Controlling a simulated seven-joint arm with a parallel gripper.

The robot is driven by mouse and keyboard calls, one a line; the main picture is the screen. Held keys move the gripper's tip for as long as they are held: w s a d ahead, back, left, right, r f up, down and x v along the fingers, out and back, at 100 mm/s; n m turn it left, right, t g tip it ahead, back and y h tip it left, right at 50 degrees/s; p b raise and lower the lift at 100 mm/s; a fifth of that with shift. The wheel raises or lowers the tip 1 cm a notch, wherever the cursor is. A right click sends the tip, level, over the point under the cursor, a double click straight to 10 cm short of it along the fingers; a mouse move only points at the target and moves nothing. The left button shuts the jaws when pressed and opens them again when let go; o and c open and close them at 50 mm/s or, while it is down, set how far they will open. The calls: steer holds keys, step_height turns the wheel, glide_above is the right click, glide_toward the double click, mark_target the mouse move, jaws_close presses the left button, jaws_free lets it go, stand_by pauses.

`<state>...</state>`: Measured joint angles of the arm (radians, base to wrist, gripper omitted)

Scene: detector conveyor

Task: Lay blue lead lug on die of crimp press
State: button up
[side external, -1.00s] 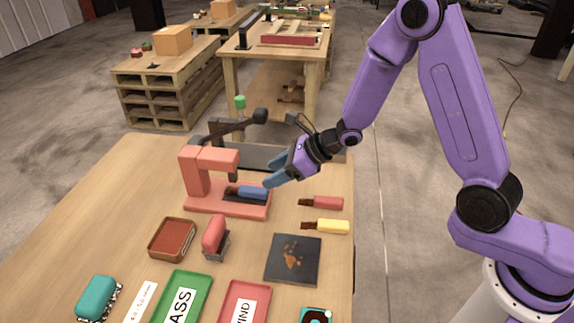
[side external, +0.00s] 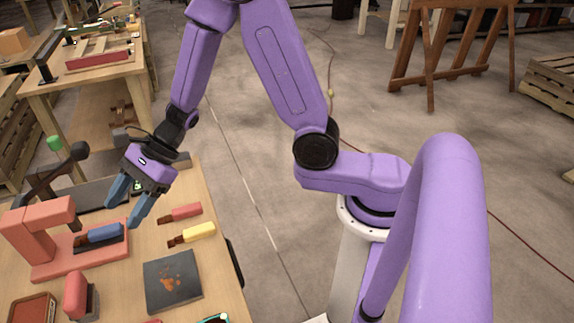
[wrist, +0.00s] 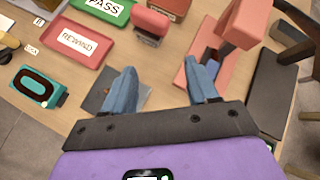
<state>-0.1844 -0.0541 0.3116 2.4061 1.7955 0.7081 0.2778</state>
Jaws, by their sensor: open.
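The crimp press (side external: 38,222) is a salmon-pink frame with a base, standing at the left in the side external view. The blue lead lug (side external: 103,233) lies on the dark die of the press, its brown end pointing left. My gripper (side external: 122,212) is open, its two blue-grey fingers pointing down, close to the lug's right end and apparently above it. In the wrist view my gripper (wrist: 160,68) is empty between its fingers. A bluish piece, probably the lug (wrist: 212,68), shows beside the right finger, partly hidden by it.
A red lug (side external: 182,213) and a yellow lug (side external: 196,232) lie right of the press. A dark stained plate (side external: 172,281) lies in front of them. A red stamp-like block (side external: 78,296) and a brown-red tray (side external: 32,309) stand nearer.

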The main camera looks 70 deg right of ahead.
steer(key=s+d+r+n+g+h, duration=0.1)
steer(key=s+n+g, duration=0.2)
steer(key=s+n, duration=0.55)
steer(key=s+d+r+n+g+h, duration=0.2)
steer(key=s+n+g, duration=0.2)
steer(key=s+n, duration=0.45)
steer(key=s+d+n+t+h, duration=0.1)
steer(key=s+d+n+h, duration=0.2)
steer(key=d+n, duration=0.4)
steer(key=s+d+r+n+t+h, duration=0.1)
steer(key=s+d+n+t+h, duration=0.1)
steer(key=s+d+n, duration=0.4)
steer(key=shift+s+d+n+t+h, duration=0.3)
steer(key=shift+d+n+h, duration=0.35)
steer(key=shift+n, duration=0.25)
